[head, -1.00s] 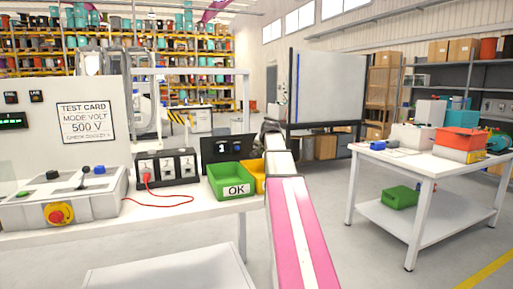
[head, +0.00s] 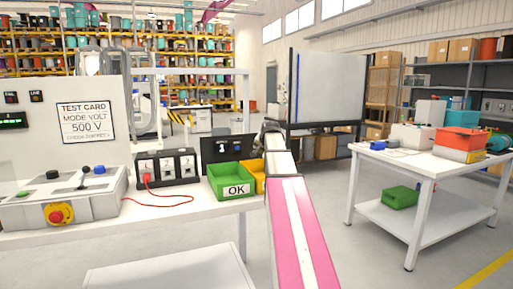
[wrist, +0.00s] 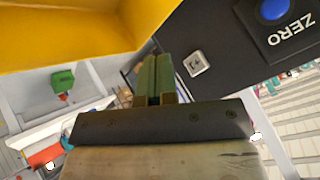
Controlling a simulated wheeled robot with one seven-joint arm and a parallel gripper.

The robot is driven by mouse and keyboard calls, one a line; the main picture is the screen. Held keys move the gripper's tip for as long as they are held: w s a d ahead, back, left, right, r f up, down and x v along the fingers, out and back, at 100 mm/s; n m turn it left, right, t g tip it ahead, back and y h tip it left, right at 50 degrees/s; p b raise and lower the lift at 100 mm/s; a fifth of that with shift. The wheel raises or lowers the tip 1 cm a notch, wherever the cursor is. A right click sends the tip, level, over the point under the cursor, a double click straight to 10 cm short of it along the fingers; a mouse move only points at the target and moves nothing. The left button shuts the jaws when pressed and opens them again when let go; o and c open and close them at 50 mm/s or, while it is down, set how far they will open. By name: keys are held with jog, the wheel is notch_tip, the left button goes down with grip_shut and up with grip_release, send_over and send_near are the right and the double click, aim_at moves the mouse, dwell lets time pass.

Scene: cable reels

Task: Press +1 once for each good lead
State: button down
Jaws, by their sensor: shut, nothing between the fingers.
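The black counter box (head: 213,149) stands behind the green OK bin (head: 228,187) on the white bench, with small marks on its face too small to read. In the wrist view its dark face carries a small white +1 key (wrist: 196,64) and a blue ZERO button (wrist: 274,9). My gripper (wrist: 153,66) is shut and empty, its green fingertips just left of the +1 key in the picture; I cannot tell whether they touch the box. A red lead (head: 172,201) runs from the black socket block (head: 165,167) across the bench.
A yellow bin (head: 259,184) sits beside the OK bin; its rim (wrist: 70,42) fills the upper left of the wrist view, close to my fingers. A tester with a red stop button (head: 57,216) is at left. A white table (head: 410,164) with loaded items stands right.

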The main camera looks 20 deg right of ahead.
dwell(0.8)
jog(key=s, duration=0.3)
jog(key=shift+s, duration=0.4)
jog(key=shift+w, duration=0.1)
jog(key=w, duration=0.8)
jog(key=shift+w, duration=0.3)
jog(key=shift+w+a, duration=0.1)
jog(key=shift+w, duration=0.05)
dwell(1.8)
jog(key=shift+w, duration=0.3)
